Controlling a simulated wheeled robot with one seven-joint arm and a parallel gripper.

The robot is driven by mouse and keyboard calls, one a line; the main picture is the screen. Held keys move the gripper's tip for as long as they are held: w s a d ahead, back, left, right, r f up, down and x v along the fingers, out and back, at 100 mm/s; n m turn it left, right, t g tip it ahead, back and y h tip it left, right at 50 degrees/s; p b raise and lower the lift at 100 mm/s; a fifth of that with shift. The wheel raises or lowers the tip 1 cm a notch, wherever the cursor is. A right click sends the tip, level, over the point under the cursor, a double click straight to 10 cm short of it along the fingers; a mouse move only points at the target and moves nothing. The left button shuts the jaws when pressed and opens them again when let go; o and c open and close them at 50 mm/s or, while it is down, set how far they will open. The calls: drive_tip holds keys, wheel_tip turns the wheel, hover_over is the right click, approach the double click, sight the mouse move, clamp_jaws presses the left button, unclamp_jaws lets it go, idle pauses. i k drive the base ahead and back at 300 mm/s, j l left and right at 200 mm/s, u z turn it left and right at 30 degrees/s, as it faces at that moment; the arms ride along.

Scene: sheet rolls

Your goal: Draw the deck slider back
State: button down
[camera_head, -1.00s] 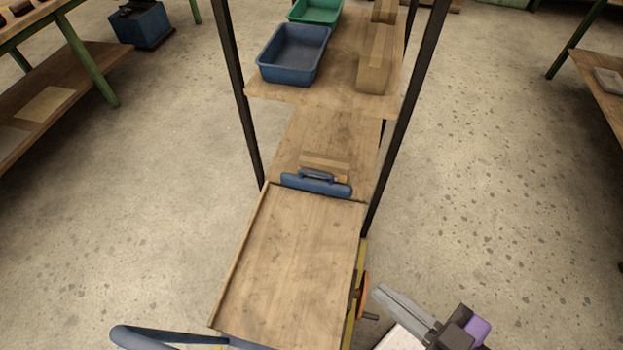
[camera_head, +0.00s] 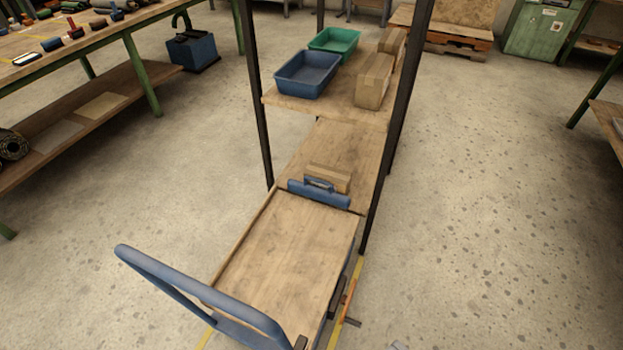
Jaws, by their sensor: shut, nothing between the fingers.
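The deck slider (camera_head: 318,194), a blue bar with a raised blue handle, lies across the far end of the wooden deck (camera_head: 275,255) of a trolley. The deck is bare between the slider and the trolley's blue push handle (camera_head: 200,290) at the near end. A brown carton (camera_head: 330,178) sits just behind the slider. Only a small grey tip of my gripper (camera_head: 399,346) shows at the bottom edge, right of the trolley and well apart from the slider. It is shut and empty; the rest is out of frame.
A rack with dark posts (camera_head: 397,120) stands beyond the deck. Its upper shelf (camera_head: 335,111) holds a blue bin (camera_head: 307,75), a green bin (camera_head: 334,40) and cartons (camera_head: 373,82). A workbench (camera_head: 75,45) stands left. The floor (camera_head: 480,210) on the right is clear.

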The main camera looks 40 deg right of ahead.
sight(305, 189)
drive_tip(key=l+u, duration=0.1)
drive_tip(key=u, duration=0.35)
drive_tip(key=l+u, duration=0.15)
drive_tip(key=u, duration=0.3)
drive_tip(key=l+u, duration=0.1)
drive_tip(key=u, duration=0.35)
drive_tip(key=k+l, duration=0.1)
drive_tip(key=l, duration=0.6)
drive_tip(key=k+l, duration=0.1)
drive_tip(key=l, duration=1.35)
drive_tip(key=k+l, duration=0.15)
drive_tip(key=l, duration=0.55)
drive_tip(key=k+l, duration=0.1)
drive_tip(key=l, duration=0.6)
drive_tip(key=k+l, duration=0.1)
drive_tip(key=l, duration=1.35)
drive_tip(key=k+u, duration=0.05)
